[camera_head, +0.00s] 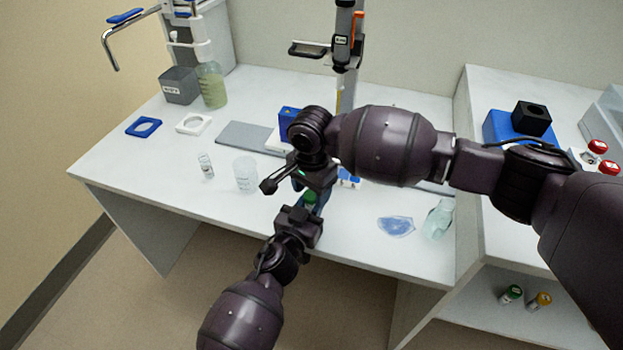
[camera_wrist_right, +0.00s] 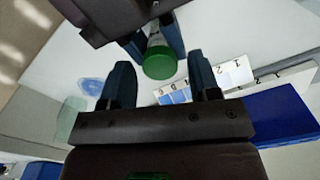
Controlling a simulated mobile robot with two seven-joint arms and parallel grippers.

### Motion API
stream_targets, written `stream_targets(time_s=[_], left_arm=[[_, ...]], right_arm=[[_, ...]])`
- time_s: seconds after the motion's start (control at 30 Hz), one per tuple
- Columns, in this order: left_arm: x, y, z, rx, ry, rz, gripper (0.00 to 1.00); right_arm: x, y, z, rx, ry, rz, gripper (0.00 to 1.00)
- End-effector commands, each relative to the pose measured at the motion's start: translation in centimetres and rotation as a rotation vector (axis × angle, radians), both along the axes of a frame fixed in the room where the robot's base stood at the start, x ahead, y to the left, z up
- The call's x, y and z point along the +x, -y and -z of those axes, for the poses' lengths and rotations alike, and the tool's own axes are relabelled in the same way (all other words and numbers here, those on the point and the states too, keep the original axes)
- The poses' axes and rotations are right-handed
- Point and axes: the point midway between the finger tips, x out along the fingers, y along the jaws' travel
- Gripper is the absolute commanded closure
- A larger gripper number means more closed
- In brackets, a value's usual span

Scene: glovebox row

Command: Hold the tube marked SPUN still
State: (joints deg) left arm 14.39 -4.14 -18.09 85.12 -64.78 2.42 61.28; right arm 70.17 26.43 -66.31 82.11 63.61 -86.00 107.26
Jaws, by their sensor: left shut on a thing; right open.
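A tube with a green cap (camera_wrist_right: 160,62) is held between the blue fingers of my left gripper (camera_wrist_right: 154,40). Its pale body shows above the cap in the right wrist view, and I cannot read any mark on it. In the head view the green cap (camera_head: 310,198) shows near the table's front edge, partly hidden by my arms, with my left gripper (camera_head: 298,214) at it. My right gripper (camera_wrist_right: 160,78) is open, its fingers apart on either side of the cap. I cannot tell whether they touch it. In the head view my right gripper (camera_head: 304,182) is over the tube.
A clear beaker (camera_head: 245,175) and a small vial (camera_head: 206,167) stand left of the grippers. A numbered white rack (camera_wrist_right: 240,82) and a blue block (camera_wrist_right: 278,115) are close by. A blue clear dish (camera_head: 396,226) and a bottle (camera_head: 438,219) are at the right.

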Motion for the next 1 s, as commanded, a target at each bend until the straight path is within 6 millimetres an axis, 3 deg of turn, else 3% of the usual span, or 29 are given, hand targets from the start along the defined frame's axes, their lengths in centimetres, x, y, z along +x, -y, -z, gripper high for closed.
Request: stream_targets(time_s=[0.37,0.7,1.0], left_arm=[[0.00,0.00,-0.01,0.000,0.000,0.000,1.00],[0.00,0.00,-0.01,0.000,0.000,0.000,1.00],[0.00,0.00,-0.01,0.000,0.000,0.000,1.00]], right_arm=[[0.01,0.01,0.50,0.000,0.000,0.000,0.44],[0.01,0.01,0.48,0.000,0.000,0.000,0.94],[0.01,0.01,0.47,0.000,0.000,-0.017,0.96]])
